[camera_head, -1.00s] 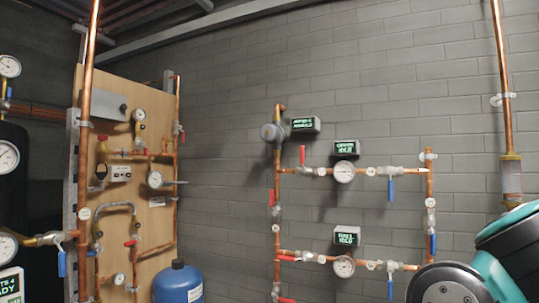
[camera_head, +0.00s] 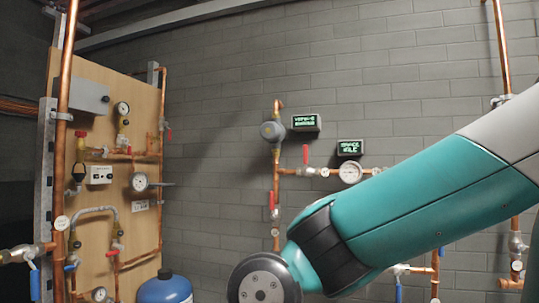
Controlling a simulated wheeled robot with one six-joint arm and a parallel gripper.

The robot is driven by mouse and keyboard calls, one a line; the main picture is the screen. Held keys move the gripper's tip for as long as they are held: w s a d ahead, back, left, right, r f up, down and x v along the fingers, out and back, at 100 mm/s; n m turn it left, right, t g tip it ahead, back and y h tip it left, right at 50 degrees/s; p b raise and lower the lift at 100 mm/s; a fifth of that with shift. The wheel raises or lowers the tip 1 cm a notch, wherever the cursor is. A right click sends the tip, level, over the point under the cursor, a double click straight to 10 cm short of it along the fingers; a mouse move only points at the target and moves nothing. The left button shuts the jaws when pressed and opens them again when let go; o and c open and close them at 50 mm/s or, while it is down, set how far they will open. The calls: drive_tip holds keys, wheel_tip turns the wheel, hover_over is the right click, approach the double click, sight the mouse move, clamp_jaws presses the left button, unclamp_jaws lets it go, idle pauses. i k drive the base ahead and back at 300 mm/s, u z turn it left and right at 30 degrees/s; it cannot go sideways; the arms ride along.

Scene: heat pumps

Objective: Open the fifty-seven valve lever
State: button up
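Several valve levers show on copper pipes, but their number tags are too small to read, so I cannot tell which is fifty-seven. On the grey wall, a red lever (camera_head: 306,153) stands upright on the upper pipe, and another red lever (camera_head: 271,200) lies along the vertical pipe. A blue lever (camera_head: 398,292) hangs at the bottom, and a blue lever (camera_head: 441,252) shows at the right pipe. At the left edge, a blue lever (camera_head: 35,283) hangs down. My teal arm crosses the right half and hides part of the wall pipework. My gripper is not in view.
A wooden panel (camera_head: 95,160) with gauges and pipes stands at the left. A dial gauge (camera_head: 350,172) and two green-lit displays (camera_head: 306,122) (camera_head: 350,147) are on the wall. The upper wall is clear.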

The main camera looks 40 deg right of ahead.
sight(307, 172)
drive_tip(key=z, duration=0.25)
drive_tip(key=i, duration=0.6)
drive_tip(key=z, duration=0.55)
